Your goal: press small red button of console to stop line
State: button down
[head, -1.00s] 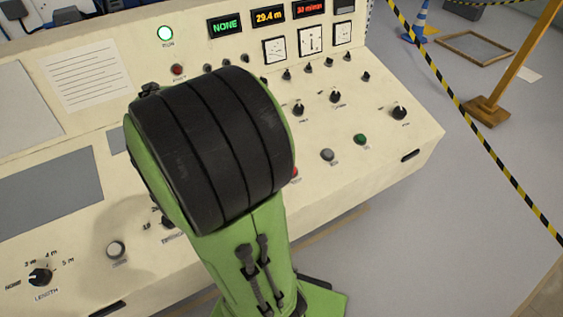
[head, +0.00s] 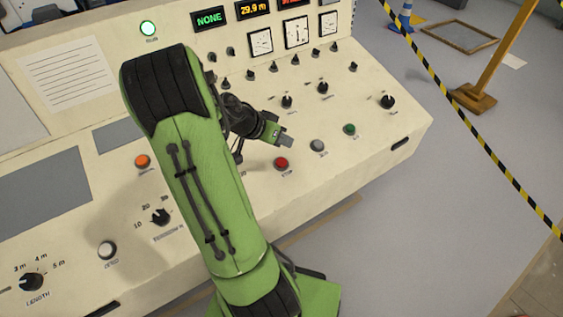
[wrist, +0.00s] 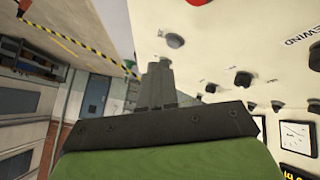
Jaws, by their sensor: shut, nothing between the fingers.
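The cream console (head: 330,180) fills much of the head view. Its red button (head: 281,163) sits on the sloping panel, right of my arm, with a partly hidden label below it. My gripper (head: 287,141) is shut and empty, just behind the red button in the picture; I cannot tell its exact height, but no contact shows. In the wrist view the shut fingers (wrist: 158,66) point along the panel, and a red button (wrist: 197,2) is cut by the top edge.
A grey button (head: 317,146) and a green button (head: 350,130) lie right of the red one. Several black knobs (head: 287,102) stand behind. An orange button (head: 142,161) is left of my arm.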

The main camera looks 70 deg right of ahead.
jog(key=b, duration=0.4)
send_over(279, 163)
jog(key=f, duration=0.6)
jog(key=shift+s+a+f, duration=0.25)
jog(key=shift+s+f, duration=0.1)
jog(key=shift+f, duration=0.05)
jog(key=shift+w+d+f+b, duration=0.1)
jog(key=shift+w+f+b, duration=0.05)
jog(key=shift+f+b, duration=0.3)
dwell(0.6)
jog(key=shift+w+f+b, duration=0.1)
jog(key=shift+f+b, duration=0.3)
jog(key=shift+f, duration=0.05)
jog(key=shift+d+f+b, duration=0.1)
jog(key=shift+f+b, duration=0.35)
dwell(0.5)
jog(key=shift+r+p, duration=0.45)
jog(key=shift+r, duration=0.45)
jog(key=shift+r, duration=0.1)
